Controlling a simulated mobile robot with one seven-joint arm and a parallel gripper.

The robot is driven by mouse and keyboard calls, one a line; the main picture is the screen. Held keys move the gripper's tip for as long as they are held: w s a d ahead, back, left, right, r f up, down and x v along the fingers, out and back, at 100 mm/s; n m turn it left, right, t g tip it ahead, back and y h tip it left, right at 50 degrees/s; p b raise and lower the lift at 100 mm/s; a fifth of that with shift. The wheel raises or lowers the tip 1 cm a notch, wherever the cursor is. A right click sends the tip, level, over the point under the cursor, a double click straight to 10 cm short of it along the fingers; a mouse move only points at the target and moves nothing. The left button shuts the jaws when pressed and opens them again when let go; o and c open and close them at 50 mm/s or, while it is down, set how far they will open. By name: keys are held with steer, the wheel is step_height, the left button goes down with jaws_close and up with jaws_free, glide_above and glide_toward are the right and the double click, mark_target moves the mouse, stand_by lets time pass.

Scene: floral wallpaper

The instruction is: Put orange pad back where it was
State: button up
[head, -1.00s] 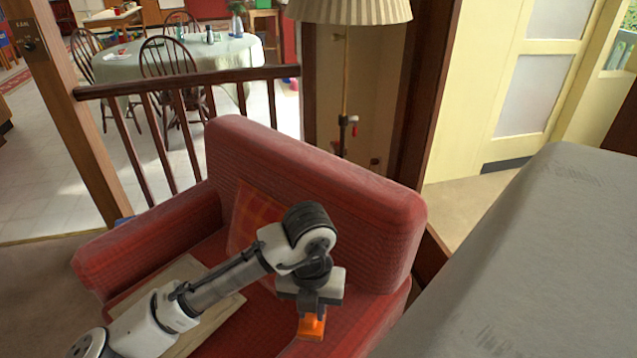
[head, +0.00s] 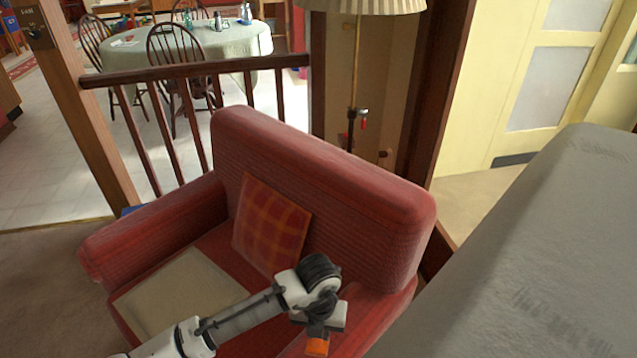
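The orange pad (head: 317,347) is a small orange piece directly under my gripper (head: 319,335), near the bottom edge of the head view. Its lower part is cut off by the frame. My gripper is over the right side of the red armchair (head: 330,175), by its right armrest. The pad stays at the fingers as the arm moves, so my gripper appears shut on it. The fingertips themselves are hidden. I cannot tell whether the pad touches the armchair.
A plaid orange-red cushion (head: 270,222) leans on the armchair's backrest. A flat beige panel (head: 180,292) lies on the seat's left part. A grey-covered surface (head: 530,260) stands close on the right. A wooden railing (head: 200,70) and floor lamp (head: 353,90) are behind the chair.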

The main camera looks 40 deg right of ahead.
steer(key=shift+f, duration=2.75)
steer(key=o, duration=0.9)
steer(key=shift+r, duration=0.1)
